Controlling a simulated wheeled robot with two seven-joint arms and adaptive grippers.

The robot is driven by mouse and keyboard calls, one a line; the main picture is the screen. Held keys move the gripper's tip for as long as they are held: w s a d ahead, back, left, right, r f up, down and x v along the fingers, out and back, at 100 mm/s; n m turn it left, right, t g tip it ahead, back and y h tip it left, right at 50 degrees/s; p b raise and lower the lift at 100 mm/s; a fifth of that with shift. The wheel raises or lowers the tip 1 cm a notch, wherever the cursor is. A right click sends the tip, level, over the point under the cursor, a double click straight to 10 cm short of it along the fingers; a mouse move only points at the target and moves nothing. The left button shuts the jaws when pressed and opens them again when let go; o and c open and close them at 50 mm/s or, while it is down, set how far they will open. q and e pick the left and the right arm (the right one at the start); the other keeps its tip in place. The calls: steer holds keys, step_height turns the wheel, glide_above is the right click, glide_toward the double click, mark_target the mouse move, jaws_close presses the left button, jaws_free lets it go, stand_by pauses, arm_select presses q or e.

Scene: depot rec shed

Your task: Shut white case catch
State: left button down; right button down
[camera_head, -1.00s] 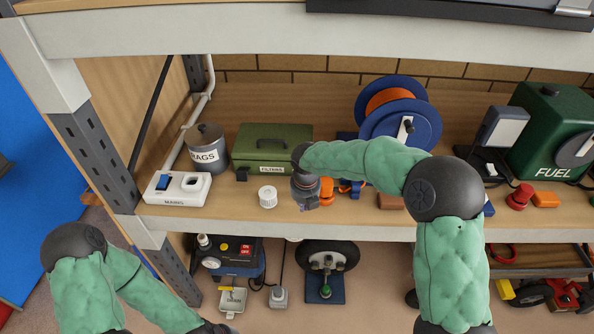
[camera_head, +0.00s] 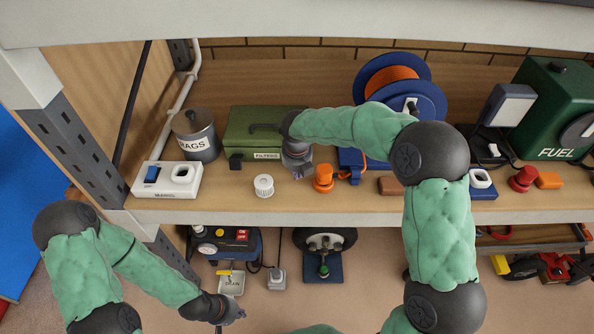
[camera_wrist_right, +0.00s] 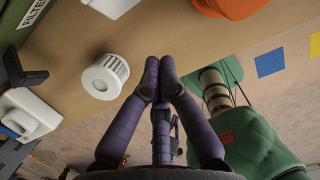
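The green case (camera_head: 245,135), labelled FILTERS, stands on the shelf. A black catch (camera_head: 235,163) sticks out at its front left; it also shows in the right wrist view (camera_wrist_right: 18,70). A white piece (camera_wrist_right: 112,4), seemingly the white catch, is cut off by the top edge of the right wrist view. In the head view my right gripper hides that spot, and I cannot tell the catch's angle. My right gripper (camera_head: 297,165) is at the case's front right corner, its fingertips together and empty (camera_wrist_right: 163,65). My left gripper (camera_head: 230,310) is low at the front, its fingers unclear.
A white ridged knob (camera_head: 264,186) and a white MAINS box (camera_head: 168,192) stand left of my right gripper. An orange knob (camera_head: 323,178) is close on its right. A RAGS tin (camera_head: 196,135) and a cable reel (camera_head: 412,95) flank the case.

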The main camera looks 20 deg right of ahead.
mark_target(297, 188)
steer(key=f, duration=0.2)
steer(key=w+f+b, duration=0.1)
steer(key=f, duration=0.5)
steer(key=shift+w+d+f, duration=0.1)
steer(key=shift+w+d, duration=0.1)
steer(key=shift+d, duration=0.05)
steer(key=shift+w+d+r, duration=0.15)
steer(key=shift+w+r, duration=0.65)
steer(key=shift+r, duration=0.3)
steer(key=shift+w+d+r, duration=0.15)
steer(key=shift+w+r, duration=0.3)
steer(key=shift+r, duration=0.2)
